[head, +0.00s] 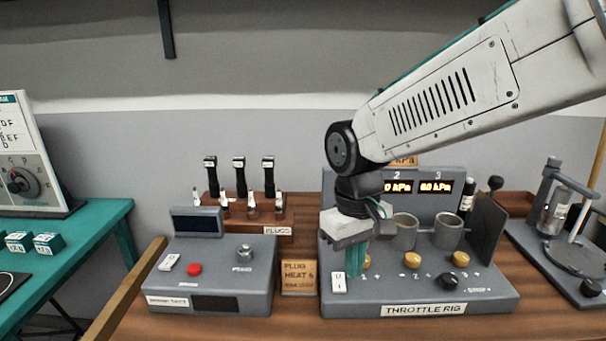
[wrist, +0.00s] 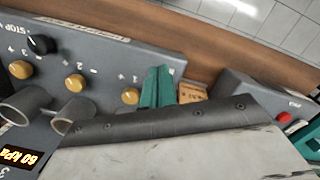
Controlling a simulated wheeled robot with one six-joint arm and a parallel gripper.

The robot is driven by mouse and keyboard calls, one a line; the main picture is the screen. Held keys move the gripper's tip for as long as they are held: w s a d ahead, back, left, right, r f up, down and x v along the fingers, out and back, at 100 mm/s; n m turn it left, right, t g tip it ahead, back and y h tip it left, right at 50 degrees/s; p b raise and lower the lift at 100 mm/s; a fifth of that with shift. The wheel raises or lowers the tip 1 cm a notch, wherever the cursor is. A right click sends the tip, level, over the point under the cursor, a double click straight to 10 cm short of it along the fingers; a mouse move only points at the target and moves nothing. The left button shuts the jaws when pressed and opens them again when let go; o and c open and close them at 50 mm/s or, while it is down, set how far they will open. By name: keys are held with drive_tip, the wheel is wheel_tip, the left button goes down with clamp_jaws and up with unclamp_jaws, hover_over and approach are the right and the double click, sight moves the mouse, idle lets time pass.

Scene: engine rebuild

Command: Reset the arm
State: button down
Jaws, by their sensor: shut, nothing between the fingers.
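My gripper (head: 355,262) points down over the left part of the grey throttle rig (head: 400,303) in the head view, its green fingers together and empty. The fingers hang just behind a white switch (head: 338,283) and beside a brass knob at the rig's left. In the wrist view, the green fingers (wrist: 157,88) are together next to the brass knob (wrist: 130,96); I cannot tell whether they touch it. My arm reaches in from the upper right and hides part of the rig's display panel.
The rig carries metal cylinders (head: 447,232), brass knobs (head: 460,259) and a black knob (head: 447,281). A grey spark tester box (head: 215,262) with a red button stands left, a plug rack (head: 262,222) behind it. A wooden card (head: 299,277) sits between. A stand (head: 572,258) is at right.

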drive_tip(key=s+d+r+m+t, duration=0.1)
drive_tip(key=s+d+r+m, duration=0.1)
drive_tip(key=s+d, duration=0.6)
drive_tip(key=s+d+r+m+t, duration=0.1)
drive_tip(key=s+d+r+m, duration=0.2)
drive_tip(key=s+d, duration=0.5)
drive_tip(key=shift+s+d, duration=0.3)
drive_tip(key=shift+d, duration=0.1)
